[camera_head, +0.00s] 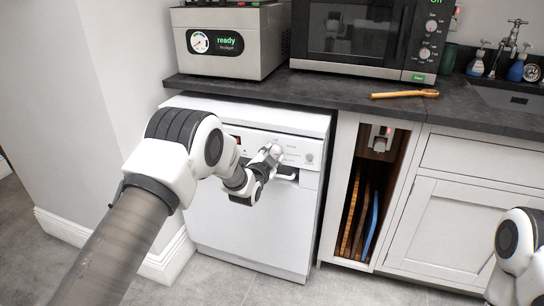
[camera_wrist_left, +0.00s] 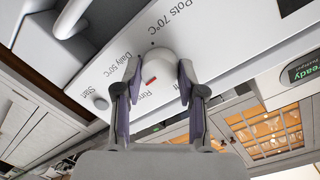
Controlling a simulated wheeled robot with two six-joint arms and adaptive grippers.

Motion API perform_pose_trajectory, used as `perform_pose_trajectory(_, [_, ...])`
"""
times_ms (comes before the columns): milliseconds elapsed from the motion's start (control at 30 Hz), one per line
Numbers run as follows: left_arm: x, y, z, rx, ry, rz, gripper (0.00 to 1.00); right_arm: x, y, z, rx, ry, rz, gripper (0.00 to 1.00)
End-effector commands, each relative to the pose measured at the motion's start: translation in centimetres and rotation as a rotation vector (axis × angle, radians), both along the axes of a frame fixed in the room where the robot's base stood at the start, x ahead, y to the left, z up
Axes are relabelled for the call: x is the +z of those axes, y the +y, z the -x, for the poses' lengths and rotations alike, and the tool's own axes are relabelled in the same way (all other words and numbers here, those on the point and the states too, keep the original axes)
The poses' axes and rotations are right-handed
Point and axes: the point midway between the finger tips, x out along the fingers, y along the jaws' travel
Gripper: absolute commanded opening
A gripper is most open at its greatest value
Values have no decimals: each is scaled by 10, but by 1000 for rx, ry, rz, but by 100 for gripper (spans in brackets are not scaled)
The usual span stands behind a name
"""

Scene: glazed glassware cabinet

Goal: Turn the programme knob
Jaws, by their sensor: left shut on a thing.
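The programme knob (camera_wrist_left: 157,64) is a round white dial with a red mark on the front panel of the white dishwasher (camera_head: 245,228). In the left wrist view it sits between the fingers of my left gripper (camera_wrist_left: 160,80), which is shut on it. The printed labels around it include "Pots 70°C" and "Daily 50°C"; the red mark faces towards the partly covered "Rinse" label. In the head view my left gripper (camera_head: 271,154) is at the panel and largely hides the knob. My right arm shows at the lower right, its gripper out of frame.
A round start button (camera_wrist_left: 101,103) is beside the knob on the panel. The dishwasher's door handle (camera_head: 286,175) is just below my gripper. The dark worktop (camera_head: 330,94) above carries a steel appliance (camera_head: 228,62), a microwave (camera_head: 345,40) and a wooden utensil (camera_head: 404,94).

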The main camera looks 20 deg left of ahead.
Motion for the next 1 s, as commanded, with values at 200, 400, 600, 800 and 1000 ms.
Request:
perform_pose_trajectory(200, [0,-1,0,-1,-5,-138,5,-2,0,0,0,0,0,0])
perform_pose_trajectory(400, [0,-1,0,-1,-9,-214,5,-3,0,0,0,0,0,0])
perform_pose_trajectory(600, [0,-1,0,-1,-10,-242,5,-3,0,0,0,0,0,0])
perform_pose_trajectory(800, [0,-1,0,-1,-10,-244,5,-3,0,0,0,0,0,0])
perform_pose_trajectory(1000, [0,-1,0,-1,-10,-243,57,-3,0,0,0,0,0,0])
